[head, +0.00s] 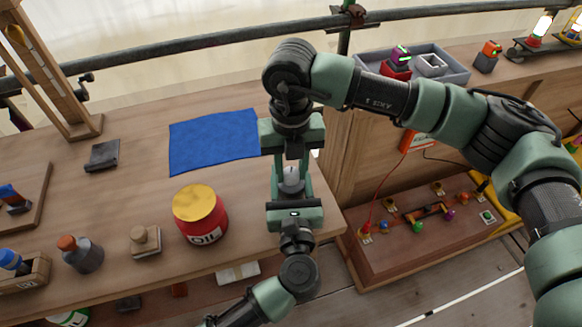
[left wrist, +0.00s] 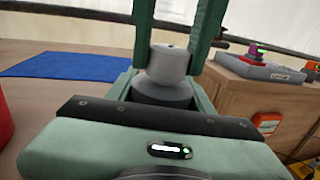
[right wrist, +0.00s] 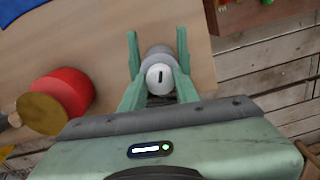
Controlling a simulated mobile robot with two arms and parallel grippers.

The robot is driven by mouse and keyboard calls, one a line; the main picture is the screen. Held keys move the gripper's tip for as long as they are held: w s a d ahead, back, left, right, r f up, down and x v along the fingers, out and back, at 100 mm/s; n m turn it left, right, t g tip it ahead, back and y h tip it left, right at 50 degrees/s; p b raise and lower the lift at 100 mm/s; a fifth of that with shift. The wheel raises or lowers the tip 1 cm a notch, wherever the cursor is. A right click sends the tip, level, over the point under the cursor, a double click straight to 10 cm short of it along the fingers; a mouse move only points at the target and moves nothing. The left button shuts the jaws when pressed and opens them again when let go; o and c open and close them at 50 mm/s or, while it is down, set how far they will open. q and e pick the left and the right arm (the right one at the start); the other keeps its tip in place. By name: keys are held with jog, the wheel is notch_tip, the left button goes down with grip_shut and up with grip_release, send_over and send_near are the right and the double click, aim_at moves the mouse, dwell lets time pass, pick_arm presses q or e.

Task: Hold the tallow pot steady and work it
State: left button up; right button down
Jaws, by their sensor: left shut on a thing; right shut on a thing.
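The tallow pot (head: 291,185) is a small grey pot standing upright near the table's right edge, between my two grippers. In the left wrist view its dark grey body (left wrist: 162,94) has a paler grey top (left wrist: 168,66). My left gripper (head: 290,190) reaches in from the near side and is shut on the lower body. My right gripper (head: 291,165) points down from above and is shut on the paler top. In the right wrist view, the pot's whitish end (right wrist: 160,80) shows a dark slot. The fingers hide much of the pot's sides.
A red oil can (head: 202,222) stands left of the pot, with a wooden stamp (head: 145,241) and a bottle (head: 82,255) further left. A blue cloth (head: 210,140) lies behind. A grey tray (head: 455,72) and a control panel box (head: 385,250) are right.

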jog(key=n, duration=0.5)
jog(key=shift+n, duration=0.3)
pick_arm(q)
jog(key=shift+f, duration=0.1)
pick_arm(e)
jog(key=n, duration=0.4)
jog(key=shift+n, duration=0.3)
jog(key=n, duration=1)
jog(key=shift+n, duration=0.4)
jog(key=n, duration=0.4)
jog(key=shift+w+n, duration=0.1)
jog(key=shift+n, duration=0.2)
jog(key=n, duration=1)
jog(key=shift+n, duration=0.4)
jog(key=n, duration=0.4)
jog(key=shift+n, duration=0.3)
